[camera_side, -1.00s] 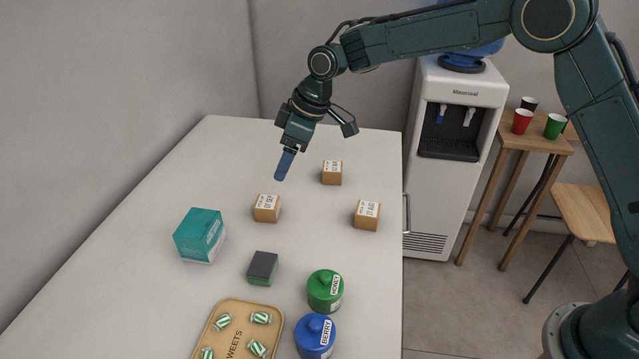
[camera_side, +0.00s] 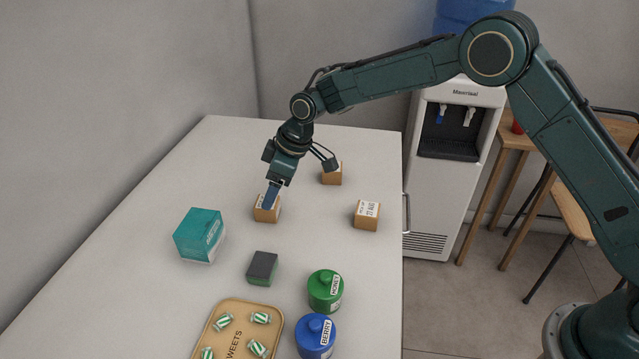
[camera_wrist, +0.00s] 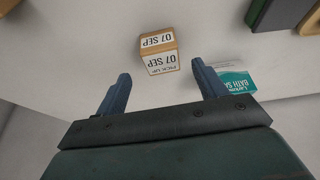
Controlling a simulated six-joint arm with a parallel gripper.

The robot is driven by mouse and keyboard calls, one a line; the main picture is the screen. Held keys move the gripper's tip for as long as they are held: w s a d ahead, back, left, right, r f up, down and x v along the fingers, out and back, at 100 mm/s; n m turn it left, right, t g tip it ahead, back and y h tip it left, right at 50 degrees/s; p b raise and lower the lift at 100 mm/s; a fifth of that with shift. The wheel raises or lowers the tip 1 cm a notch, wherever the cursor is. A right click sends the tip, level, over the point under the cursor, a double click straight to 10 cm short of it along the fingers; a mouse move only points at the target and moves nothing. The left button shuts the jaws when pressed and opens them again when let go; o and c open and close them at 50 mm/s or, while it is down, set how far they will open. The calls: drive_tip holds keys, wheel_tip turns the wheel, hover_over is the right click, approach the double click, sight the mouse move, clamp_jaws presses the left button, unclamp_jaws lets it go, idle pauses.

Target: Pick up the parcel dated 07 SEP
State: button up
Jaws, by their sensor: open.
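The parcel dated 07 SEP (camera_side: 262,214) is a small tan box with a white label, standing on the counter. In the wrist view this parcel (camera_wrist: 160,52) shows its date on two faces, beyond and between my fingertips. My gripper (camera_side: 271,196) is just above and in front of it in the side view, partly covering it. In the wrist view my gripper (camera_wrist: 165,84) is open with its blue fingers apart and nothing between them. Another tan parcel (camera_side: 367,215), labelled 22 AUG, stands to the right. A third parcel (camera_side: 331,178) stands behind, its label hidden by my gripper.
A teal box (camera_side: 199,235) stands left of the parcel. A dark sponge (camera_side: 262,266), a green jar (camera_side: 325,291), a blue jar (camera_side: 315,337) and a sweets tray (camera_side: 273,314) are nearer the front. The counter (camera_side: 315,235) is bare between the parcels.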

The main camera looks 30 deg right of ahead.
drive_tip(key=shift+f, duration=0.15)
drive_tip(key=shift+x, duration=2.55)
drive_tip(key=shift+a, duration=0.1)
drive_tip(key=c, duration=1.1)
wheel_tip(320, 180, up, 20)
